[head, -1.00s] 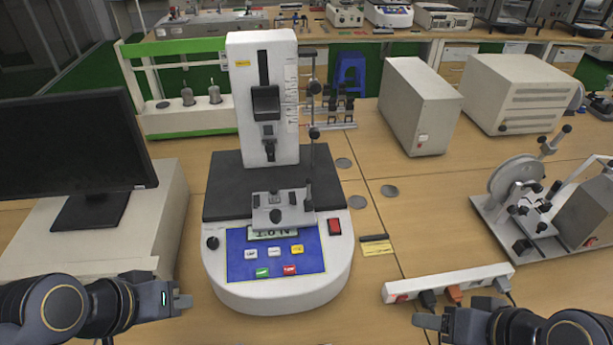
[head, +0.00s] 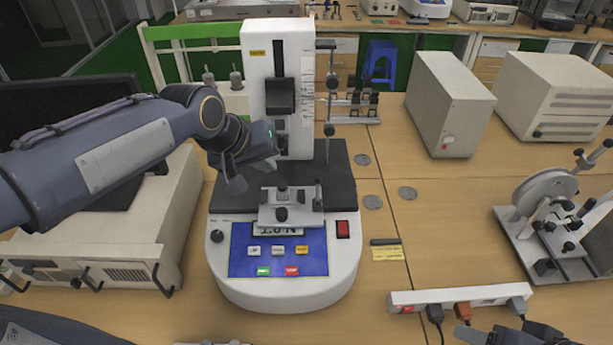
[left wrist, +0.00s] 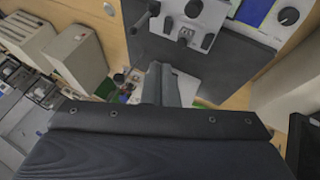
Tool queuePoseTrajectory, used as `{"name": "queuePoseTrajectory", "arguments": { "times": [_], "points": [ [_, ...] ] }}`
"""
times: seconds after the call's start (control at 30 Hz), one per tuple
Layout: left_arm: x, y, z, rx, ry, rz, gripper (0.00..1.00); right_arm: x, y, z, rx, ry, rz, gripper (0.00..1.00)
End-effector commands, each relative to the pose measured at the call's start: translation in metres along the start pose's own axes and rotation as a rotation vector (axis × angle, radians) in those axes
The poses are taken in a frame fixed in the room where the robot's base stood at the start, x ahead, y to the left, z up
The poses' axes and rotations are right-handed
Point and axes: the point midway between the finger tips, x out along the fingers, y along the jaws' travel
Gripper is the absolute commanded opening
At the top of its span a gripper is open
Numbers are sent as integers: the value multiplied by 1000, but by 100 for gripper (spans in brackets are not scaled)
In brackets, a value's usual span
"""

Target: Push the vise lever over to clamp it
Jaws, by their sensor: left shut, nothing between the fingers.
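A small grey vise (head: 291,213) with black knobs sits on the black plate of a white test machine (head: 285,290). In the left wrist view, the shut fingers (left wrist: 160,84) point towards the black plate's edge, with the vise (left wrist: 196,18) at the top. My right gripper (head: 466,334) is only partly seen at the bottom right; its jaw state is unclear.
The machine's column (head: 279,90) stands close behind my left gripper, with a thin rod to its right. A monitor (head: 70,95) on a white box (head: 100,240) is partly behind my left arm. A power strip (head: 460,296) lies at the front right.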

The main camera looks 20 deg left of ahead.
Motion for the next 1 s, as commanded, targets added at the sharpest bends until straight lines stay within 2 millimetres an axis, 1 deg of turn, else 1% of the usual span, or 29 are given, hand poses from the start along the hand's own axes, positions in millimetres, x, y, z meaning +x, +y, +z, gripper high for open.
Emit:
{"name": "queuePoseTrajectory", "arguments": {
  "times": [0.17,0.27,0.5,0.6,0.63,0.7,0.8,1.0],
  "points": [
    [18,-2,2,1,-3,-1,0,10,4,5,0,0,0,58],
    [37,-3,3,1,-4,1,0,20,9,10,0,0,0,58],
    [91,-3,4,2,-4,1,0,46,21,23,0,0,0,58],
    [109,-2,4,2,-4,2,0,55,25,28,0,0,0,58],
    [109,6,3,6,-3,4,0,53,24,27,0,0,0,58],
    [114,16,3,5,-3,5,0,54,25,27,0,0,0,58],
    [119,25,3,4,-2,3,0,56,25,28,0,0,0,58],
    [123,32,3,1,-1,1,0,56,26,28,0,0,0,58]
  ]
}}
